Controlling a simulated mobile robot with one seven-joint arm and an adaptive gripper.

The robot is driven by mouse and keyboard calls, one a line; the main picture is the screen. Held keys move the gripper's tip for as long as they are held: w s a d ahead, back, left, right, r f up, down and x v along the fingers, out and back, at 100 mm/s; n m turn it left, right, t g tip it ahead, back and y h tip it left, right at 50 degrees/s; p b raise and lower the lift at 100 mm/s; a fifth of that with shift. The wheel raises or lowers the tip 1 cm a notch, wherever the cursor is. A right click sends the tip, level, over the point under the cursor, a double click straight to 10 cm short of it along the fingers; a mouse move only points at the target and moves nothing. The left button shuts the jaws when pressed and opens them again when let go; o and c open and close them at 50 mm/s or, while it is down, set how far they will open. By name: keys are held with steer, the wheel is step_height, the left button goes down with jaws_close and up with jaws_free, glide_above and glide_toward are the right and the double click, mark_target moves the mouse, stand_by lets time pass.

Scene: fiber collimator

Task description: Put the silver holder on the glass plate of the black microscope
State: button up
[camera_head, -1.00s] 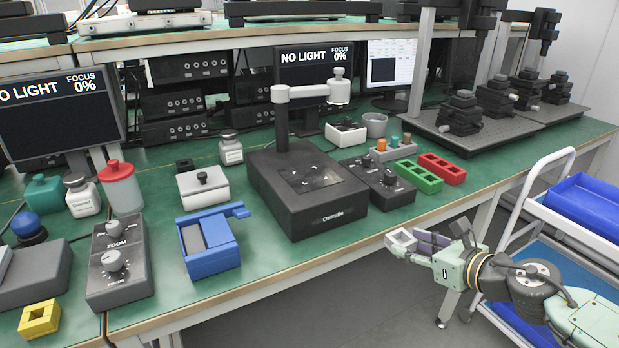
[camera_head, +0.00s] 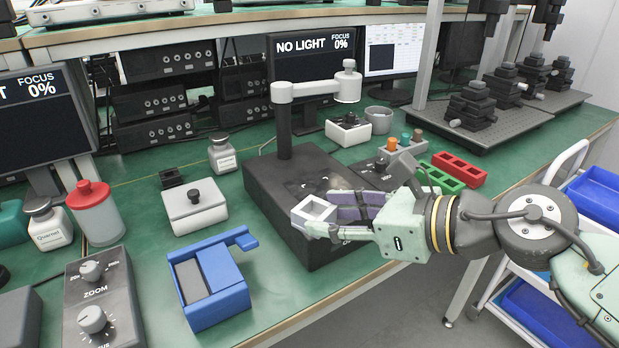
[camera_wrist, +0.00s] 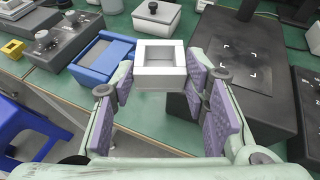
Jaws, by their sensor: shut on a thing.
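The silver holder (camera_head: 314,211) is a small square light-grey frame with an open middle. My gripper (camera_head: 338,213) is shut on it, with purple pads on its sides. In the wrist view the holder (camera_wrist: 160,66) sits between the fingertips. The black microscope (camera_head: 262,200) stands on the bench, with a white arm above it. In the head view my gripper and the holder are in front of the microscope's near part and cover some of it. In the wrist view the glass plate (camera_wrist: 239,66), with white corner marks, lies to the right of the holder and is empty.
A blue box (camera_head: 209,290) stands left of the microscope, with a white lidded box (camera_head: 194,207) behind it. A black knob unit (camera_head: 376,172), a green block (camera_head: 436,177) and a red block (camera_head: 459,169) lie to the right. A cart with blue trays (camera_head: 597,200) stands at right.

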steer(key=shift+w+a, duration=0.2)
steer(key=shift+w, duration=0.45)
steer(key=w, duration=0.5)
steer(key=w+f+p, duration=0.1)
steer(key=w, duration=0.3)
steer(key=w+d, duration=0.1)
steer(key=w, duration=0.4)
steer(key=shift+w+f+p, duration=0.15)
steer(key=shift+w+p, duration=0.15)
steer(key=shift+w+d+f+b, duration=0.15)
steer(key=shift+f+b, duration=0.25)
steer(key=shift+f, duration=0.5)
steer(key=shift+w+a+f+b, duration=0.1)
steer(key=shift+f+b, duration=0.3)
steer(key=shift+f, duration=0.5)
steer(key=shift+f, duration=0.2)
steer(key=o, duration=1.2)
steer(key=shift+o, duration=0.2)
